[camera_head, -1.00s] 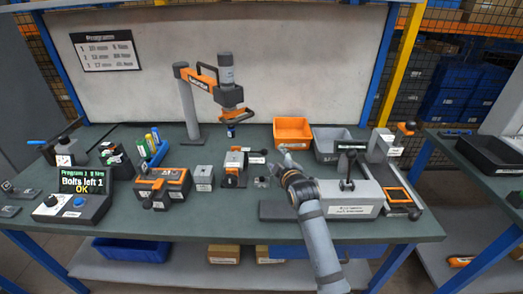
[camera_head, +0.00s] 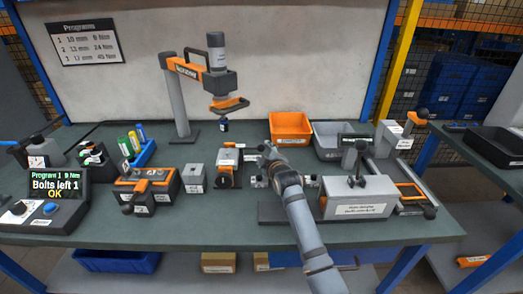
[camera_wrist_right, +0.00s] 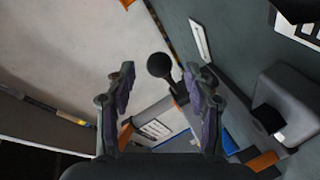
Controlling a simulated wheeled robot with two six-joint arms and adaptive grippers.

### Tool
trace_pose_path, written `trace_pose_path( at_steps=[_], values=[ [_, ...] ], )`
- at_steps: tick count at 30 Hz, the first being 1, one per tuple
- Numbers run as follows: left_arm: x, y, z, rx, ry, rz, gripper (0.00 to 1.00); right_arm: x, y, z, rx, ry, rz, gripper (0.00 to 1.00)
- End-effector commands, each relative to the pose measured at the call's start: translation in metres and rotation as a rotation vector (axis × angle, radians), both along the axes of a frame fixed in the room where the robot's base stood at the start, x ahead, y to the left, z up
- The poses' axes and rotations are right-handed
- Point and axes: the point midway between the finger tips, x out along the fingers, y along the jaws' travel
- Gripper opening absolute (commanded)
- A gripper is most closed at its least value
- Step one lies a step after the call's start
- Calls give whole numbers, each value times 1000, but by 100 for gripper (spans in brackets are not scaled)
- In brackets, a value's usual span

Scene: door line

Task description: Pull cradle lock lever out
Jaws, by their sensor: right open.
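A black ball knob (camera_wrist_right: 160,66) on a dark stem shows in the right wrist view, between the fingers of my right gripper (camera_wrist_right: 160,84) and apart from both. It looks like a lever knob; whether it is the cradle lock lever I cannot tell. In the head view my right gripper (camera_head: 264,160) is open, just right of a grey and orange fixture (camera_head: 228,157) with a dark round front part. A small grey piece (camera_head: 257,182) lies below the gripper, partly hidden by it. My left gripper is not in view.
A grey machine block (camera_head: 358,194) with an upright black-knobbed lever stands right of my right arm. An orange bin (camera_head: 290,127) and a grey bin (camera_head: 328,154) stand behind. A hanging screwdriver (camera_head: 218,62) is at centre-back. The screen (camera_head: 57,184) reads "Bolts left 1 OK".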

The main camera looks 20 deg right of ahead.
Motion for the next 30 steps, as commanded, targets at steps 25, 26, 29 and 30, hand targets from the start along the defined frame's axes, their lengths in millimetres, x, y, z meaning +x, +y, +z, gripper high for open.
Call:
trace_pose_path(
  at_steps=[25, 26, 29, 30],
  values=[
    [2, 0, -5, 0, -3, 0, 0, 44, -1, -10, 0, 0, 0, 24],
    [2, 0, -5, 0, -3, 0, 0, 44, -1, -10, 0, 0, 0, 20],
    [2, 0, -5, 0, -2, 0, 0, 44, -1, -10, 0, 0, 0, 6],
    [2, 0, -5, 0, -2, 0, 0, 44, -1, -10, 0, 0, 0, 1]
  ],
)
